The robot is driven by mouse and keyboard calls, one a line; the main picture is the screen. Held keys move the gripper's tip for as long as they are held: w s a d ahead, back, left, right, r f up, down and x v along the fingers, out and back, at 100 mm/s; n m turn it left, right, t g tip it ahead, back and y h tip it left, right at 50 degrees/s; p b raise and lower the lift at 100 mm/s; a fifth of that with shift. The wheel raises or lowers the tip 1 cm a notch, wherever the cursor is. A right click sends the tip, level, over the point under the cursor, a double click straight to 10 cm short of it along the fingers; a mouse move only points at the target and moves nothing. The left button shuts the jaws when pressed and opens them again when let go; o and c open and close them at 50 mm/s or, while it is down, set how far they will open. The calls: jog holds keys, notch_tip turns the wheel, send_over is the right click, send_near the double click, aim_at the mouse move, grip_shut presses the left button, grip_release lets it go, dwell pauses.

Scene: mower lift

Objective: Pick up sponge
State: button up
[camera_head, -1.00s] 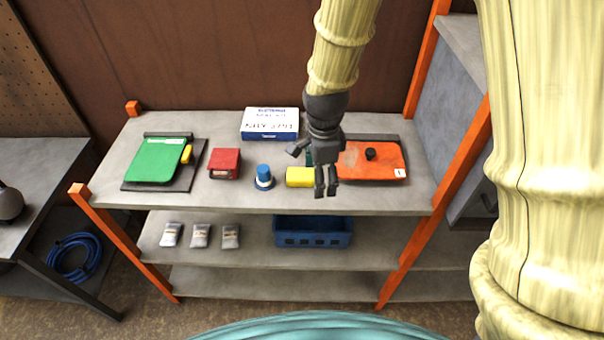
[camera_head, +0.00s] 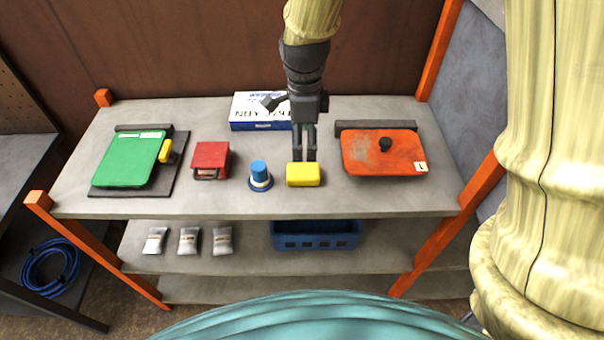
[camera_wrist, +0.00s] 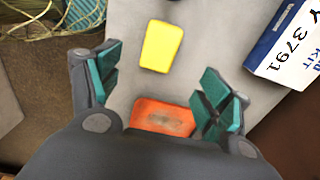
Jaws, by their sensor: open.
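The yellow sponge (camera_head: 303,174) lies on the top shelf of the bench, between a blue-and-white cylinder and an orange plate. My gripper (camera_head: 305,155) hangs just behind the sponge in the head view, with its fingers pointing down. In the wrist view the sponge (camera_wrist: 161,46) lies beyond the fingertips, in the upper middle. My gripper (camera_wrist: 160,85) is open there, its teal pads wide apart with nothing between them. I cannot tell the exact height of the fingers above the shelf.
The orange plate (camera_head: 384,153) is right of the sponge. The blue-and-white cylinder (camera_head: 260,174) stands close on its left, with a red box (camera_head: 211,160) and a green cover (camera_head: 132,159) farther left. A white-and-blue kit box (camera_head: 260,110) lies behind. A blue crate (camera_head: 316,235) is below.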

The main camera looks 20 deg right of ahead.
aim_at(304, 170)
jog(key=shift+f, duration=0.65)
jog(key=f, duration=0.1)
jog(key=f+p, duration=0.1)
jog(key=f, duration=0.1)
jog(key=shift+d+f, duration=0.2)
jog(key=shift+f, duration=0.1)
jog(key=shift+a+f+p, duration=0.15)
jog(key=shift+f+p, duration=0.3)
jog(key=shift+f, duration=0.45)
jog(key=shift+a+f+p, duration=0.1)
jog(key=shift+f+p, duration=0.35)
jog(key=shift+f, duration=0.45)
jog(key=shift+f+p, duration=0.4)
jog(key=shift+f, duration=1)
jog(key=c, duration=1.1)
jog(key=shift+r, duration=0.15)
